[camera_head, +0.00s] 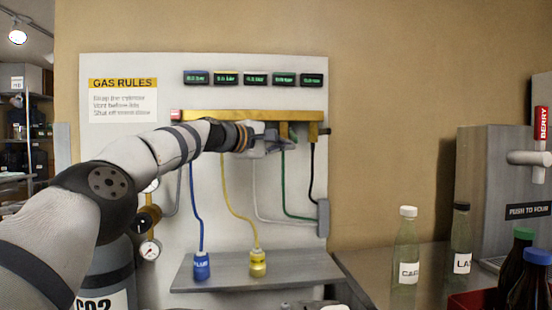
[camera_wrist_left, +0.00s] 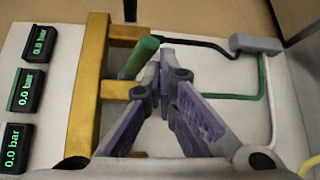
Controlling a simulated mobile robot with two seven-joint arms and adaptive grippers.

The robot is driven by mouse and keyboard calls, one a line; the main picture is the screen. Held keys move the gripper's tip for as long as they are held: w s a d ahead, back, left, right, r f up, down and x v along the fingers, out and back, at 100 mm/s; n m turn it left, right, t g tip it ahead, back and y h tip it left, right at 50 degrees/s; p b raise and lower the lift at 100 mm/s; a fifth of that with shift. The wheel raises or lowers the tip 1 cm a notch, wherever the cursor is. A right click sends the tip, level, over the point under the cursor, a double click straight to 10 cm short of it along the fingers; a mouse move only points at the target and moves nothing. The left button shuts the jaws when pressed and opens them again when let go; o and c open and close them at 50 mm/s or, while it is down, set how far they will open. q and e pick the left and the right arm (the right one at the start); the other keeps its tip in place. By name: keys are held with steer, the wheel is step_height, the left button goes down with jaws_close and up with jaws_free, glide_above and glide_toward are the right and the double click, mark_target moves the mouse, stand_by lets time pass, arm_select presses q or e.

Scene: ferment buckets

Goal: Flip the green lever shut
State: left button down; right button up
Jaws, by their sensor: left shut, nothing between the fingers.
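The green lever (camera_wrist_left: 139,57) is a short, thick green bar in the left wrist view, on the yellow manifold (camera_wrist_left: 92,75) beside two stub outlets. It lies slanted between the outlets. My left gripper (camera_wrist_left: 167,65) is shut and empty, its purple finger pads together, with the tips close beside the lever. Whether they touch it I cannot tell. In the head view my left gripper (camera_head: 281,137) is in front of the manifold (camera_head: 245,116) and hides most of the lever. A grey-white piece at the bottom edge may be my right gripper (camera_head: 325,306); its fingers cannot be made out.
Blue, yellow, white, green and black hoses hang below the manifold. Several pressure displays (camera_head: 255,78) are above it. A grey shelf (camera_head: 220,282) holds a blue fitting (camera_head: 201,266) and a yellow fitting (camera_head: 258,264). Bottles stand at right. A gas cylinder (camera_head: 110,275) is at left.

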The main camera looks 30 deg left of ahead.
arm_select(q)
steer(key=v, duration=0.7)
steer(key=shift+s+a, duration=0.3)
steer(key=shift+a, duration=0.1)
steer(key=shift+f, duration=0.1)
